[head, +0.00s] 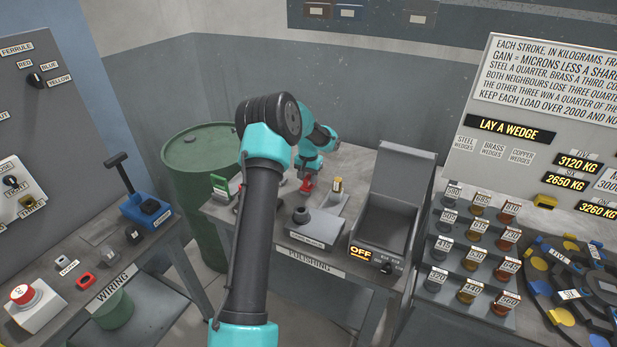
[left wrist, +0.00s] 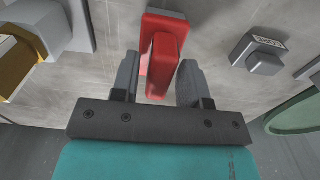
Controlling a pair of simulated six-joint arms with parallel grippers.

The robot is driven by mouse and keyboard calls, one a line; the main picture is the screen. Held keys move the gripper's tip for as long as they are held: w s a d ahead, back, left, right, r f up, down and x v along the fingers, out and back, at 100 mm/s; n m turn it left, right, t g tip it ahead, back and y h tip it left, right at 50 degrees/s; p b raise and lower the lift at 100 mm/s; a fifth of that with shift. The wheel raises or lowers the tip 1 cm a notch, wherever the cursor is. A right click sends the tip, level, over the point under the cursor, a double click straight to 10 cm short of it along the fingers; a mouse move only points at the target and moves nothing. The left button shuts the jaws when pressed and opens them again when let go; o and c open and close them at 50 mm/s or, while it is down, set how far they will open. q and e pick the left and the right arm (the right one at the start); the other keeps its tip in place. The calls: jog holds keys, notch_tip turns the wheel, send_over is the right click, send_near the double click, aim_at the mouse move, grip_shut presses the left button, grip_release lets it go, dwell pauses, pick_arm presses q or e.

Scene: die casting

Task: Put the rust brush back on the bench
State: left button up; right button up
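A red block-like piece with a raised red handle stands on the polishing bench; it shows in the head view (head: 307,185) and in the left wrist view (left wrist: 164,52). It may be the rust brush, but I see no label on it. My left gripper (head: 309,174) is above it, pointing down. In the left wrist view its two fingers (left wrist: 158,82) are apart, on either side of the red handle, with a gap visible at the left finger. The red piece appears to rest on the bench top. My right gripper is not in view.
A green drum (head: 195,165) stands behind left.

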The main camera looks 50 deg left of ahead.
aim_at(309, 175)
pick_arm(q)
jog(key=shift+o, duration=0.5)
notch_tip(309, 175, up, 12)
jog(key=shift+r, duration=0.2)
jog(key=shift+w, duration=0.1)
dwell(0.5)
